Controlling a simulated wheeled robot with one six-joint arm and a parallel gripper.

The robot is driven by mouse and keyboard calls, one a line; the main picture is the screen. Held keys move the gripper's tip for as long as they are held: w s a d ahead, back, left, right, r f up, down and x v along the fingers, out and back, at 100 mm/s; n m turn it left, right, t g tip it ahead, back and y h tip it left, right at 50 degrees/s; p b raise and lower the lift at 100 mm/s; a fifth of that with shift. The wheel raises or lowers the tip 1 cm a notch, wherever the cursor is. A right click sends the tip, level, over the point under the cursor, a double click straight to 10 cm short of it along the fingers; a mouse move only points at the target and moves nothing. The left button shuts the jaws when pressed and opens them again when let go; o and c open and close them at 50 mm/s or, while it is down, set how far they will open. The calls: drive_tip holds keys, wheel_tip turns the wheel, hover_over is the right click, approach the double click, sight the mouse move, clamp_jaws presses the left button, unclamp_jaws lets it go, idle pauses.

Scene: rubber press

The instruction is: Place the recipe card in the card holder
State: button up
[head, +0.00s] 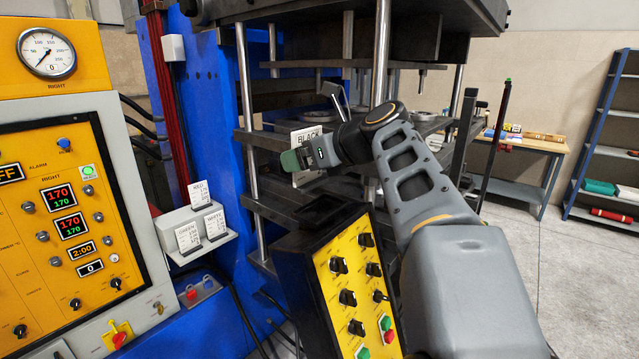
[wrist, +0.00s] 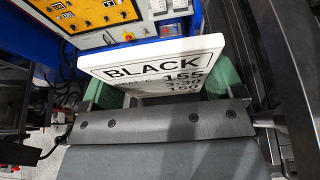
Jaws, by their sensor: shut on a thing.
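My gripper (head: 303,158) is shut on a white recipe card (head: 306,136) headed BLACK, which stands up out of the jaws in front of the press. In the wrist view the card (wrist: 155,68) fills the space between the green finger pads (wrist: 158,95), its printed face towards the camera. Its lower part is hidden by the gripper. A small grey tilted plate on a stem (head: 335,94) shows just behind and above the card; I cannot tell whether it is the card holder. A pale ledge (head: 222,246) on the left carries three other cards (head: 200,222), apart from my gripper.
The blue press frame (head: 205,100) with steel columns and dark platens stands close behind my gripper. A yellow button box (head: 350,285) is below it. An orange control panel (head: 75,230) fills the left. A bench (head: 525,146) and blue shelves (head: 605,130) are at the back right, with clear floor before them.

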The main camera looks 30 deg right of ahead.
sight(322, 182)
drive_tip(key=shift+s+d+f, duration=0.15)
drive_tip(key=shift+d+f, duration=0.8)
drive_tip(key=shift+f, duration=0.2)
drive_tip(key=f, duration=0.2)
drive_tip(key=shift+s+d+f, duration=0.1)
drive_tip(key=shift+d+f, duration=0.25)
drive_tip(key=shift+f, duration=0.5)
drive_tip(key=shift+f, duration=0.15)
drive_tip(key=o, duration=0.7)
drive_tip(key=shift+o, duration=0.2)
drive_tip(key=shift+s+r, duration=0.1)
drive_tip(key=shift+r, duration=0.1)
drive_tip(key=b+v, duration=0.1)
drive_tip(key=v, duration=1.1)
